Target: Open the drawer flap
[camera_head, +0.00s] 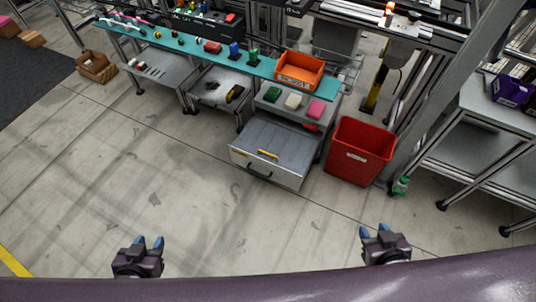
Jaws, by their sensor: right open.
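A grey drawer unit (285,143) stands at the centre, in front of the workbench. It has a flat grey top and a lighter front panel (277,177) with a dark handle (259,173). A small yellow bar (267,154) lies along the top near the front edge. My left gripper (149,241) is at the lower left, empty, with its two blue fingertips apart. My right gripper (374,230) is at the lower right, open and empty. Both are well short of the drawer unit and touch nothing.
A red bin (360,151) stands close to the drawer unit's right side, with a green bottle (401,186) beside it. An orange crate (299,71) sits on the teal bench (264,68). Grey shelving (480,150) stands at right. The floor before the drawer unit is clear.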

